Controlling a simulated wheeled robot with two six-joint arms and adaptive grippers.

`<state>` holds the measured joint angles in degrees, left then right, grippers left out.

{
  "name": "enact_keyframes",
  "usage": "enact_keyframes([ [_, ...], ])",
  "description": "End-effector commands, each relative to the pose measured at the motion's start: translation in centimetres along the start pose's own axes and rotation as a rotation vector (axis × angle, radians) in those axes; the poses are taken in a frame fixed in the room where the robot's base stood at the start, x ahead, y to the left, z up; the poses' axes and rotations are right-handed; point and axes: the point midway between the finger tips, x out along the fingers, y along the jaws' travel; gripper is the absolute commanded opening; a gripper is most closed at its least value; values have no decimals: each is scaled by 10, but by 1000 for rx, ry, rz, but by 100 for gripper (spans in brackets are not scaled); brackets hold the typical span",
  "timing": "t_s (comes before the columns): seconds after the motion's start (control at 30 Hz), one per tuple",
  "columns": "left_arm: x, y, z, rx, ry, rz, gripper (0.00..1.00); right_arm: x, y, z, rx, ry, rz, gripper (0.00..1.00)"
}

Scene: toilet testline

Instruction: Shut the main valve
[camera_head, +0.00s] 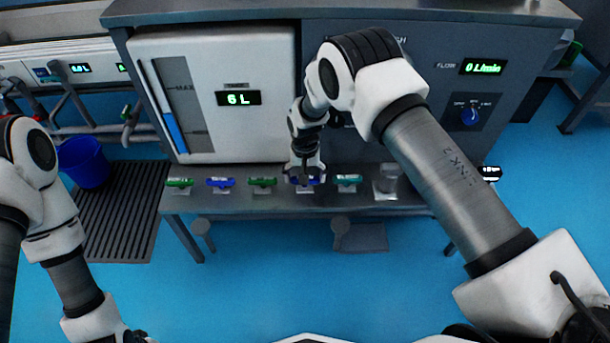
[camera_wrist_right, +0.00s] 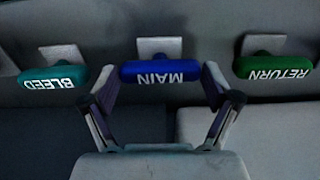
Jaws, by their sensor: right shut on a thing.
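The main valve's blue handle, marked MAIN, sits in the middle of the right wrist view (camera_wrist_right: 151,72), lying crosswise. In the head view only bits of its blue handle (camera_head: 313,181) show under my right gripper (camera_head: 305,178). My right gripper is shut on the handle; in the right wrist view its two fingers (camera_wrist_right: 155,100) stand at the handle's two ends. My left arm hangs at the left of the head view, and its fingers cannot be made out at the bottom edge.
A teal BLEED handle (camera_wrist_right: 52,78) and a green RETURN handle (camera_wrist_right: 272,67) flank the main one. A shelf (camera_head: 290,204) carries the valve row. The tank display (camera_head: 238,98) reads 6 L; the flow display (camera_head: 482,67) reads 0 L/min. A blue bucket (camera_head: 82,163) stands left.

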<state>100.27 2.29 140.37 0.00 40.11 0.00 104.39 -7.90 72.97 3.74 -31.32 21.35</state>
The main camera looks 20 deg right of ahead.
Motion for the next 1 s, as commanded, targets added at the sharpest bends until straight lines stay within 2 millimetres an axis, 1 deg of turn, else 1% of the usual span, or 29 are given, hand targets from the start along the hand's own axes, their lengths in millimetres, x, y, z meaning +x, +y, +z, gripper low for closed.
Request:
enact_keyframes([
  [0.27, 0, 0, 0, 0, 0, 0, 40, 1, 0, 1, 3, -3, 1, 53],
  [0.3, 0, 0, 0, 0, 0, 0, 40, 1, 0, 1, 3, -3, 1, 94],
  [0.33, 0, 0, 0, 0, 0, 0, 40, 1, 0, 1, 3, -3, 0, 100],
  [0.63, 0, 0, 0, 0, 0, 0, 40, 0, 0, 0, 1, -1, 0, 100],
  [0.73, 0, 0, 0, 0, 0, 0, 40, -5, 0, 0, 1, 0, 0, 100],
  [0.77, 0, 0, 0, 0, 0, 0, 40, -8, 0, 0, 1, 1, 0, 100],
  [0.87, 0, 0, 0, 0, 0, 0, 40, -26, 0, 0, 1, 2, -1, 100],
  [1.0, 0, 0, 0, 0, 0, 0, 40, -63, 0, -1, 1, 3, -1, 100],
])
